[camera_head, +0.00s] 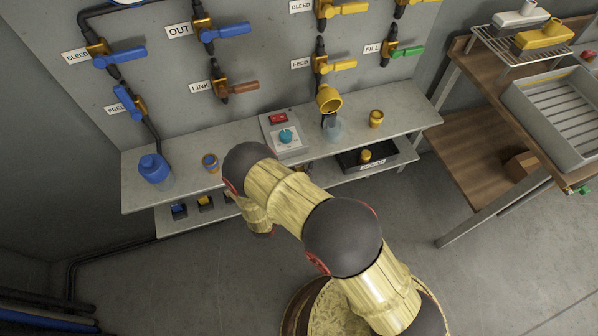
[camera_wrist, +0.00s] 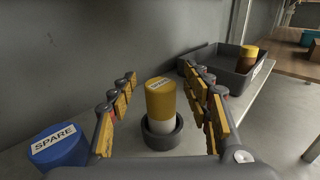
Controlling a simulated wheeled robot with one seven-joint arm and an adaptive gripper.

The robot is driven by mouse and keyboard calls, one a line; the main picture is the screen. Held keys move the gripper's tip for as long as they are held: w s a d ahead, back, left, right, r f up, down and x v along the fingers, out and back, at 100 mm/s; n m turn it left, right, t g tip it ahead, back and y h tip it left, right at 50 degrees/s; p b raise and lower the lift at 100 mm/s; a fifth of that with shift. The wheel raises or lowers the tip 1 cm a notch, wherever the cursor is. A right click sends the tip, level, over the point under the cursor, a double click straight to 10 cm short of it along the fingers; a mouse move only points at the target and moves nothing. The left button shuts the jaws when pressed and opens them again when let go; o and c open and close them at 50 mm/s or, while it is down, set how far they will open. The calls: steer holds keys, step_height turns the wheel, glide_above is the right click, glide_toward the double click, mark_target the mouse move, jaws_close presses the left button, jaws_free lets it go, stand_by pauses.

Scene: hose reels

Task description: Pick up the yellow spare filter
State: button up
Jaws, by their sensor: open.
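The yellow spare filter (camera_wrist: 159,97) stands upright in the wrist view, yellow on top with a "SPARE" label and a pale lower part. It sits in a round dark cup (camera_wrist: 175,133) on the lower shelf. My gripper (camera_wrist: 160,77) is open, with one finger on each side of the filter and visible gaps to both. The filter appears as a small yellow top (camera_head: 205,201) in the head view.
A blue spare filter (camera_wrist: 60,146) stands close to my left finger. A dark bin (camera_wrist: 225,80) holding another yellow-topped cylinder (camera_wrist: 249,58) lies beyond my right finger. A grey wall rises behind. The upper shelf (camera_head: 229,192) overhangs the lower one.

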steer(key=shift+c, duration=0.7)
steer(key=c, duration=1)
steer(key=shift+r, duration=0.1)
